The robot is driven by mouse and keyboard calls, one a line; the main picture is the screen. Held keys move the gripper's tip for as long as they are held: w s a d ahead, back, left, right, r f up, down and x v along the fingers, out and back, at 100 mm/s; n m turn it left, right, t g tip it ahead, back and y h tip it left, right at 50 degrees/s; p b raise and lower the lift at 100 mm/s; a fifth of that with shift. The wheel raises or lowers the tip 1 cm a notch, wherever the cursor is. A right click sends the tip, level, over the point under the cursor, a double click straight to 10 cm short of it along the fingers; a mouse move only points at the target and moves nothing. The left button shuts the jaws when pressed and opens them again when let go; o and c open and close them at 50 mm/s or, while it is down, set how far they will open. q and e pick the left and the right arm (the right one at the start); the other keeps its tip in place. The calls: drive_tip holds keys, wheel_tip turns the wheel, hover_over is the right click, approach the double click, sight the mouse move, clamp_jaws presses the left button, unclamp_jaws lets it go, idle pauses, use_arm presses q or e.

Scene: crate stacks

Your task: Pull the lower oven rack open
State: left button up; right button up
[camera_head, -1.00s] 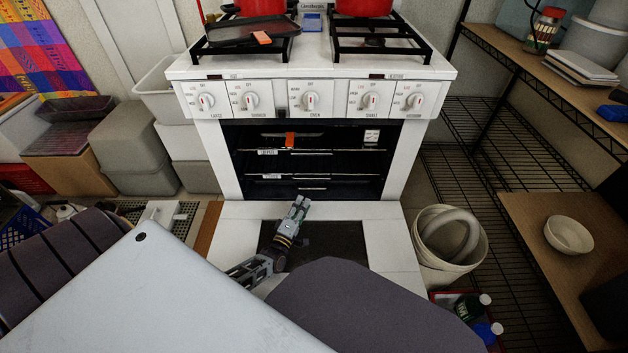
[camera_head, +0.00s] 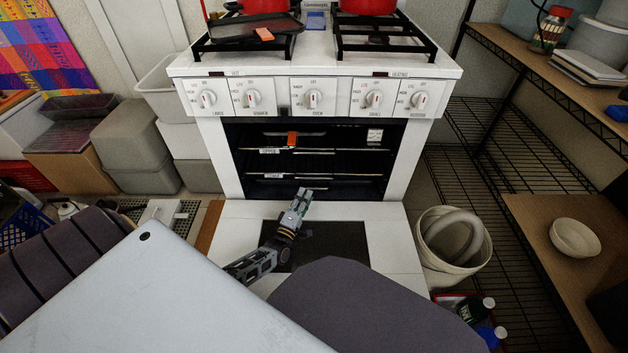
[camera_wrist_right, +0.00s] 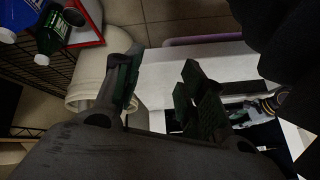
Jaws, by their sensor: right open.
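The oven (camera_head: 213,155) has its door (camera_head: 385,232) folded down flat at the front. Inside the dark cavity, the lower rack (camera_head: 315,179) lies low and the upper rack (camera_head: 315,153) lies above it; both appear pushed in. My left gripper (camera_head: 303,193) is over the open door, with its tips just in front of and below the lower rack's front edge. Whether its fingers are apart or touching the rack is unclear. My right gripper (camera_wrist_right: 160,88) is open and empty in the right wrist view; it is hidden in the head view.
An orange item (camera_head: 292,139) and a small white box (camera_head: 374,136) are at the upper rack. A white bin (camera_head: 425,262) stands right of the door, with bottles (camera_head: 476,310) in front. A wire shelf (camera_head: 500,150) is at right; grey bins (camera_head: 140,150) are at left.

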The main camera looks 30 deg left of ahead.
use_arm(q)
drive_tip(key=shift+b+x, duration=1.3)
drive_tip(key=shift+x, duration=3.3)
drive_tip(key=shift+w, duration=0.15)
use_arm(e)
drive_tip(key=f, duration=0.3)
drive_tip(key=shift+w+a+f+t+y, duration=0.1)
drive_tip(key=shift+a+f+t+y, duration=0.2)
drive_tip(key=shift+f, duration=0.05)
drive_tip(key=shift+w+r, duration=0.1)
drive_tip(key=shift+w, duration=0.05)
use_arm(q)
drive_tip(key=c, duration=0.7)
clamp_jaws()
drive_tip(key=shift+r, duration=0.1)
